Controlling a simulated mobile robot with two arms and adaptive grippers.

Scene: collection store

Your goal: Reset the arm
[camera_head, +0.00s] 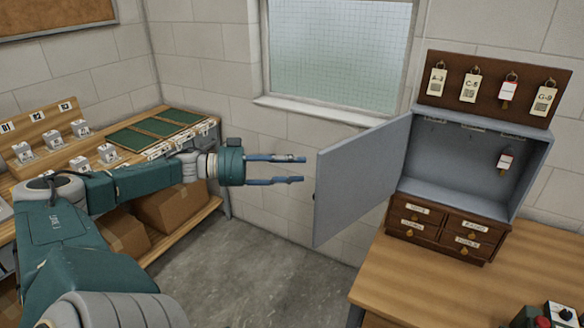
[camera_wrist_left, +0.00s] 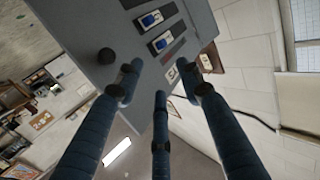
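My left arm (camera_head: 120,185) reaches in from the left in the head view, its forearm roughly level. My left gripper (camera_head: 303,169) is held in the air, pointing right toward the cabinet door. Its blue fingers are apart with nothing between them. In the left wrist view the gripper (camera_wrist_left: 162,85) shows three spread fingers, also empty. The open grey cabinet door (camera_head: 362,180) stands just beyond the fingertips, with a visible gap in the head view. My right arm and gripper are not in view.
The grey cabinet (camera_head: 470,165) holds a hanging tag (camera_head: 505,160). It stands on small labelled drawers (camera_head: 445,230) on a wooden table (camera_head: 440,290), below a board of tagged keys (camera_head: 440,62). A shelf with green-topped cases (camera_head: 160,130) is at left. Floor (camera_head: 270,270) between is clear.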

